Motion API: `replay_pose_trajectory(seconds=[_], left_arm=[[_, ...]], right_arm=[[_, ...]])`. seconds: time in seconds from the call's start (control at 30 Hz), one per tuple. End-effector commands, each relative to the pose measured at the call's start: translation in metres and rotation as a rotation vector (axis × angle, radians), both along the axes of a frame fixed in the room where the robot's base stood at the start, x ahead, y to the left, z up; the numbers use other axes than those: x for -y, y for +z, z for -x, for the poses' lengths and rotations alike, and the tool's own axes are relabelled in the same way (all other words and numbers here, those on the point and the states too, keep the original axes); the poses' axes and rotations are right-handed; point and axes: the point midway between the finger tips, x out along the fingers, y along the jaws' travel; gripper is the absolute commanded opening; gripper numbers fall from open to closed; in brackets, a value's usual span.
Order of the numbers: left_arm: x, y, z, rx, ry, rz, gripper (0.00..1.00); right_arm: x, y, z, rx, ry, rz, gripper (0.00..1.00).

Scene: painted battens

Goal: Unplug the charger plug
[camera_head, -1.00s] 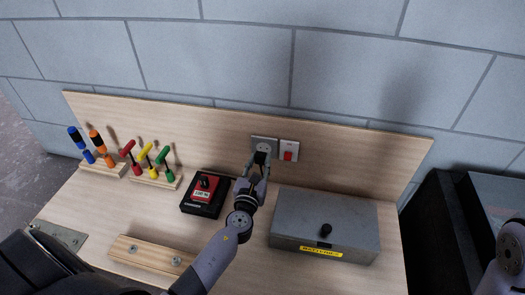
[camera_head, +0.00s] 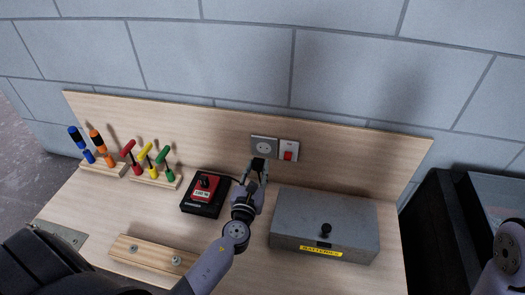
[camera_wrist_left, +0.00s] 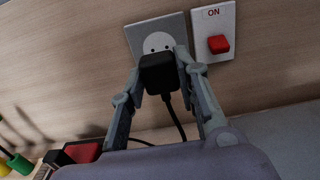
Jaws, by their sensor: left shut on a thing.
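The black charger plug (camera_wrist_left: 158,74) is held between the two fingers of my left gripper (camera_wrist_left: 160,88) in the left wrist view. In the head view the plug (camera_head: 258,164) sits in my left gripper (camera_head: 256,172), below and in front of the grey wall socket (camera_head: 263,147). The socket's round face with its holes is uncovered in the head view, so the plug is apart from it. In the left wrist view the plug overlaps the lower part of the socket (camera_wrist_left: 158,37). A black cable (camera_wrist_left: 176,121) hangs from the plug. My right gripper is not visible.
A red switch (camera_head: 288,156) marked ON is right of the socket. The black and red charger (camera_head: 203,194) stands left of my gripper. A grey batteries box (camera_head: 325,222) is close on the right. Screwdrivers and hex keys stand in wooden racks (camera_head: 155,179) at left.

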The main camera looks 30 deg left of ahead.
Motion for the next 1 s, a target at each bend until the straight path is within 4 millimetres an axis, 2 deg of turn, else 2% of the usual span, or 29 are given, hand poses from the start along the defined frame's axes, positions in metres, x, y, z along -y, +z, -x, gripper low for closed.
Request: replay_pose_trajectory(seconds=[0.5,1.0], left_arm=[[0.003,0.000,0.011,0.000,0.000,0.000,0.00],[0.003,0.000,0.012,0.001,0.000,0.000,0.00]], right_arm=[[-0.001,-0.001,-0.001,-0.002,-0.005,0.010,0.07],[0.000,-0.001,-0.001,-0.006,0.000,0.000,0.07]])
